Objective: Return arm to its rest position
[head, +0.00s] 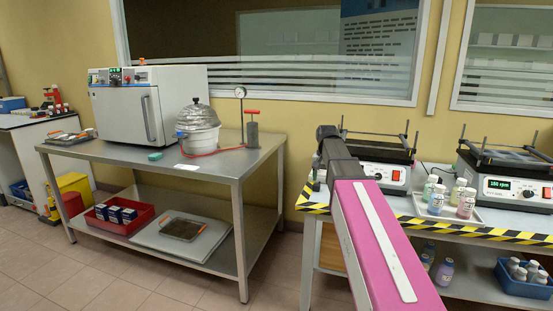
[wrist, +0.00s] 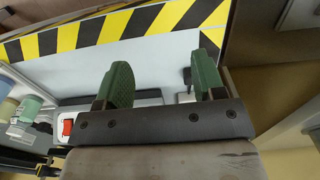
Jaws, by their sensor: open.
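My arm, with a pink link, reaches forward from the bottom right of the head view, over the front of the bench with the shakers (head: 405,206). Its dark end stands before that bench's left side. My gripper's fingers are hidden in the head view. In the wrist view my gripper (wrist: 160,85) shows two green fingertips set wide apart. Nothing is between them. Beyond them are the pale bench surface, its yellow-black edge tape (wrist: 120,25), and part of a shaker with a red switch (wrist: 68,127).
A steel table (head: 235,172) on the left bears a white oven (head: 125,105), a vacuum chamber (head: 198,130) and a hand pump (head: 252,130). On the right bench are two shakers (head: 505,188) and several bottles (head: 437,198). Open floor (head: 190,290) lies in front of the steel table.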

